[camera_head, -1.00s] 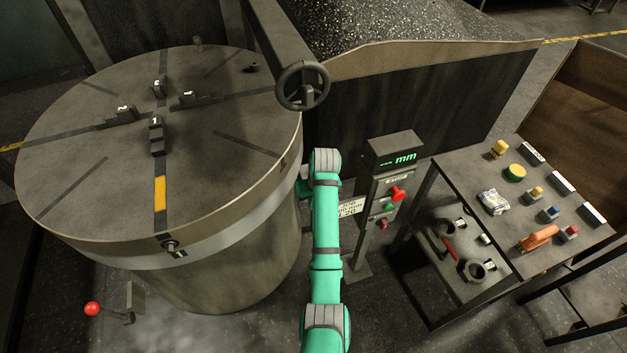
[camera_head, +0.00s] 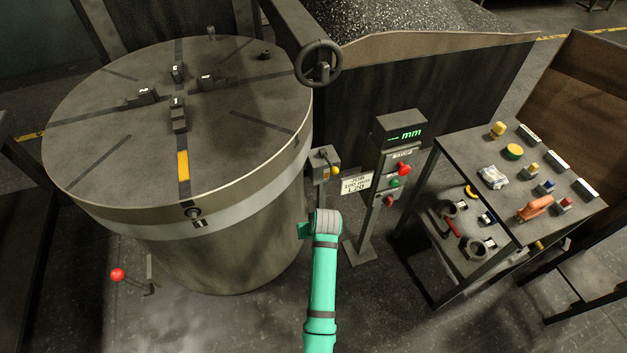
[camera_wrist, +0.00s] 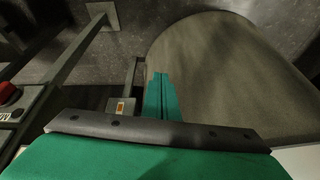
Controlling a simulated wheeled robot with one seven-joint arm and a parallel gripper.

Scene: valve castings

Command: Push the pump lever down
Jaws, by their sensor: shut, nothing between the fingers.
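Two levers show in the head view, and no readable label tells me which is the pump lever. One, a red-ball lever (camera_head: 117,274), stands low at the left by the foot of the round machine (camera_head: 100,205). The other, a yellow-knobbed lever (camera_head: 334,171), is on a small grey box (camera_head: 323,155) at the machine's right side. My gripper's green fingers (camera_wrist: 162,96) are shut and empty in the wrist view, pointing towards the machine's curved wall. In the head view my wrist is below the grey box, apart from it. The red-ball lever is out of the wrist view.
A control post (camera_head: 400,128) with red and green buttons stands right of the grey box, with a sign (camera_head: 356,183) beside it. A handwheel (camera_head: 318,62) sticks out above. A parts table (camera_head: 462,150) is at the right. The floor between machine and table is mostly clear.

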